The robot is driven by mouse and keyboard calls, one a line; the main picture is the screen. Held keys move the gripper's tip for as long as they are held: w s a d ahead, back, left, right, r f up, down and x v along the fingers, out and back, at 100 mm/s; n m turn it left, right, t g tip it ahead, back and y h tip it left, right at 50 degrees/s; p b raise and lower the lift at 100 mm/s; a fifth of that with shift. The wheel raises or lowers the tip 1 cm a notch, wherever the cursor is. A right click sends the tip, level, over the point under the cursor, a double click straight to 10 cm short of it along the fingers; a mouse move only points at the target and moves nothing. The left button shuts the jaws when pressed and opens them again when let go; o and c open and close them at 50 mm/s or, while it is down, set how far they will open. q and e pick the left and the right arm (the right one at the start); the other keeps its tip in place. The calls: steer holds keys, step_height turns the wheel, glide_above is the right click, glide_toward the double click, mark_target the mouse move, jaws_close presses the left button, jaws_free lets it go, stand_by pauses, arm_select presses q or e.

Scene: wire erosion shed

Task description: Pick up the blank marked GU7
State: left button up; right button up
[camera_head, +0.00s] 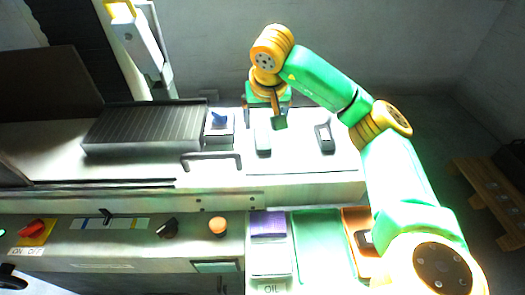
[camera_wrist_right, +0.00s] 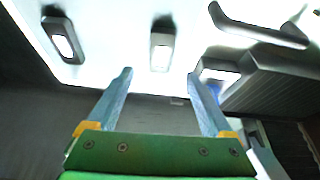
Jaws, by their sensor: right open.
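Several small dark blocks with pale label faces sit on the white machine table; I cannot read GU7 on any of them. One block (camera_head: 263,141) stands near the middle, just below my right gripper in the head view; in the right wrist view a block (camera_wrist_right: 161,45) shows beyond the fingertips. Another block (camera_head: 325,138) stands to its right, and a block also shows at upper left in the wrist view (camera_wrist_right: 62,37). My right gripper (camera_head: 269,116) is open and empty, its two fingers apart in the wrist view (camera_wrist_right: 159,75). My left gripper is not in view.
A ridged dark plate (camera_head: 145,127) lies left on the table. Beside it is a grey block (camera_head: 219,132) with a blue knob (camera_head: 219,117). A bar handle (camera_head: 212,156) is at the front. Below are a control panel (camera_head: 130,232) and coloured trays, including a green one (camera_head: 317,248).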

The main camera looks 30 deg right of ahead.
mark_target(263, 139)
steer(key=shift+x, duration=0.85)
steer(key=shift+f, duration=0.35)
steer(key=p+x, duration=0.1)
steer(key=x, duration=0.4)
steer(key=shift+a+f+p, duration=0.1)
steer(key=shift+f+p, duration=0.1)
steer(key=shift+p, duration=0.2)
steer(key=shift+w+f, duration=0.1)
steer(key=shift+f, duration=0.1)
arm_select(q)
steer(key=shift+w+r, duration=0.15)
steer(key=shift+r, duration=0.15)
arm_select(e)
steer(key=shift+r, duration=0.1)
jaws_close()
